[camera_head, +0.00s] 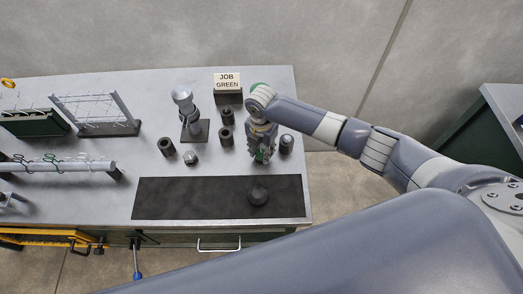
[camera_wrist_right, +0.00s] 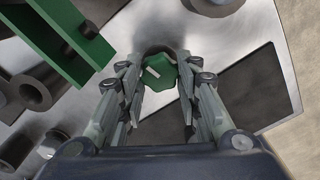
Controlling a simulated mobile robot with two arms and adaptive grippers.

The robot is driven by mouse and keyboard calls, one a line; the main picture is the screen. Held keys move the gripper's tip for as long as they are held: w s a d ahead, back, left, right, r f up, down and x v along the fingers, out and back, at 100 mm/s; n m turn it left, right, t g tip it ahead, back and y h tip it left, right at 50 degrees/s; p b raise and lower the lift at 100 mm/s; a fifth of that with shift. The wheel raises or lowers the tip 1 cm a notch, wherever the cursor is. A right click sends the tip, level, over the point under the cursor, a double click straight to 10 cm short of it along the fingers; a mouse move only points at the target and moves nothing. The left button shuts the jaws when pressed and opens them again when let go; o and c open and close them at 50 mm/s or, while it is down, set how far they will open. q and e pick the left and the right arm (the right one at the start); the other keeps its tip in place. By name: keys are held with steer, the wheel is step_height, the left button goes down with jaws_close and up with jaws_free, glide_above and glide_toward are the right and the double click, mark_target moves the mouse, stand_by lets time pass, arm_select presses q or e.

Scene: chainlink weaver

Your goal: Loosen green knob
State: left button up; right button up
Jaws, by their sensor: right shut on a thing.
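The green knob (camera_wrist_right: 160,73) is a lobed cap with a pale mark on its top. In the wrist view it sits between the fingertips of my right gripper (camera_wrist_right: 156,76), which is shut on it. In the head view the right gripper (camera_head: 262,154) points down at the right part of the workbench, and green shows at its tips. A green bracket (camera_wrist_right: 82,42) stands beside the knob in the wrist view; the arm mostly hides it in the head view. A sign (camera_head: 227,81) reads "JOB GREEN". My left gripper is not in view.
Several dark cylinders stand around the gripper, including one at left (camera_head: 166,147) and one at right (camera_head: 286,144). A grey post stand (camera_head: 187,110) is further left. A black mat (camera_head: 190,199) along the front edge carries a dark round piece (camera_head: 258,195). Wire racks (camera_head: 108,128) stand at far left.

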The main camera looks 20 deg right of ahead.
mark_target(262, 153)
steer(key=shift+w+n+b, duration=0.15)
steer(key=shift+n+b, duration=0.15)
steer(key=shift+n, duration=1.2)
steer(key=shift+r, duration=0.1)
steer(key=o, duration=1.1)
step_height(262, 153, up, 12)
steer(key=shift+f, duration=0.1)
